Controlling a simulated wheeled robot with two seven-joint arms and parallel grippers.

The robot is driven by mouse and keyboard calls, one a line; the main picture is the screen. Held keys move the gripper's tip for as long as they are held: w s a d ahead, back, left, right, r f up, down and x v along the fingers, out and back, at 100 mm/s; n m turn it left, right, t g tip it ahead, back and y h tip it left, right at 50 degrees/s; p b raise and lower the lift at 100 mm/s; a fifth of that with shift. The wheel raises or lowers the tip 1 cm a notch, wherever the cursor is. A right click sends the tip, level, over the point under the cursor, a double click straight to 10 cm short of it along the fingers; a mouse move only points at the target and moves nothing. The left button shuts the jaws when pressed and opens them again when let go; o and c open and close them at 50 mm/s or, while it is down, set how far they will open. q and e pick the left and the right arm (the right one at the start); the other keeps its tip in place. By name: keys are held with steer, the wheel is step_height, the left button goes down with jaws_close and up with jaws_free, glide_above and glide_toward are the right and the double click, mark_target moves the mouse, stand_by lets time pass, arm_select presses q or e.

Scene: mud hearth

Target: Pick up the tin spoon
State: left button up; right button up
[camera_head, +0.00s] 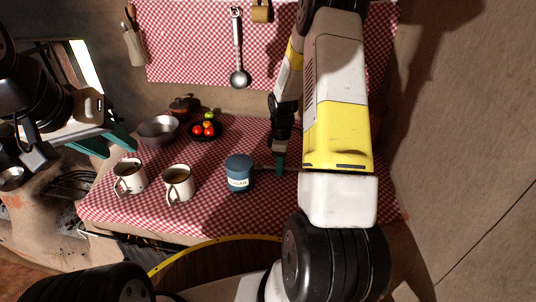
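I cannot make out a loose tin spoon on the table. A long-handled metal ladle or spoon (237,50) hangs on the checked cloth on the back wall; I cannot tell if it is the tin spoon. My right gripper (279,165) points down over the table, right of the blue jar, with a teal finger showing; what lies at its tip is hidden or too small to tell. My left gripper (118,139) is at the left, beside the table's left edge and above the hearth, with teal fingers; its opening is unclear.
The checked table (222,215) holds a blue lidded jar (240,174), two cream mugs (178,183) (129,176), a metal bowl (157,130), a dark plate of tomatoes (205,129) and a brown lidded pot (180,107). A utensil holder (134,46) hangs at upper left.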

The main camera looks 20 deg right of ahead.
steer(key=shift+c, duration=0.4)
jaws_close()
stand_by(0.9)
